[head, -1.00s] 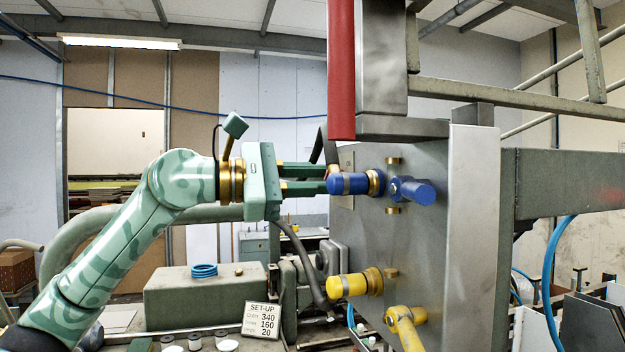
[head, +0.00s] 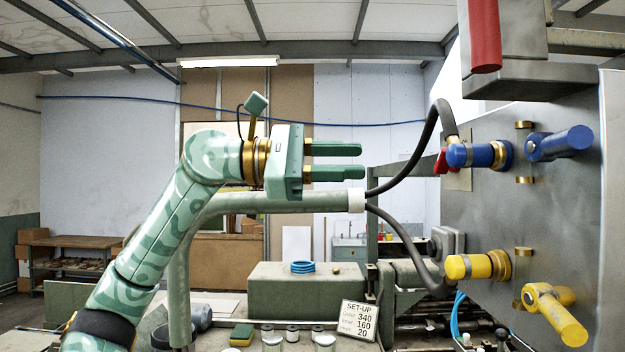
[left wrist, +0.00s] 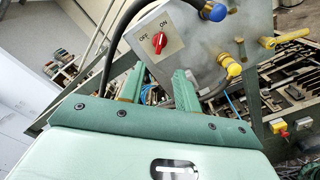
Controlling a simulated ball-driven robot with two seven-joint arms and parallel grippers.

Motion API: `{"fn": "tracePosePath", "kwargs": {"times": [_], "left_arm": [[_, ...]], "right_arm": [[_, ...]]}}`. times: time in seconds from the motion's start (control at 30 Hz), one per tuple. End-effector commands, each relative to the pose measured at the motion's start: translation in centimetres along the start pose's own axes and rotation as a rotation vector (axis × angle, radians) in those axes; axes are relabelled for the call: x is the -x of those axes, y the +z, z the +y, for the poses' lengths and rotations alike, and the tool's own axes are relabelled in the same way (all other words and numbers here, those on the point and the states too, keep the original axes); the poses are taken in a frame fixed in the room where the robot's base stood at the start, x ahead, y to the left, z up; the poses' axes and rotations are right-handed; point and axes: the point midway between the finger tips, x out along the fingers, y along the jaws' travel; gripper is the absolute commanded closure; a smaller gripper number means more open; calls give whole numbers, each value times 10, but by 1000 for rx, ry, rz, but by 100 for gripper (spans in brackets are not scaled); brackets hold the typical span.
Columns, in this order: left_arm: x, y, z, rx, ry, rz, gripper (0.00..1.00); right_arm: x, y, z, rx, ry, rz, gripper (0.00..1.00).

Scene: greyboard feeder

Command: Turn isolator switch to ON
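The isolator switch is a red knob on a pale plate marked OFF and ON, facing the camera in the left wrist view (left wrist: 159,42). It shows from the side in the head view (head: 441,162), left of the upper blue fitting. In the left wrist view the knob lies beyond the fingertips (left wrist: 158,75). My right gripper is not in view.
The grey metal panel (head: 480,220) carries blue fittings (head: 480,155) and yellow fittings (head: 478,266). A black hose (head: 425,140) curves between my gripper and the switch in the head view. A set-up sign (head: 358,320) and a green box (head: 305,290) are below.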

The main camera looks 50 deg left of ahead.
Motion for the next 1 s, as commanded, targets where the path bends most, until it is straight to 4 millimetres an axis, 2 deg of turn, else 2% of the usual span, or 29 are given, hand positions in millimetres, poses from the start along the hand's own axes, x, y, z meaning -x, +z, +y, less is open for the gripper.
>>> {"fn": "tracePosePath", "kwargs": {"times": [0.03,0.1,0.3,1.0], "left_arm": [[11,-4,-2,3,3,4,67],[24,-3,-2,1,3,2,67],[44,-1,0,0,1,0,67],[46,0,1,0,0,0,67]], "right_arm": [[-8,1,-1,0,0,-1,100],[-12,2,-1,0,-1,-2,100],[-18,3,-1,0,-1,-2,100],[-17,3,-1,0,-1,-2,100]]}}
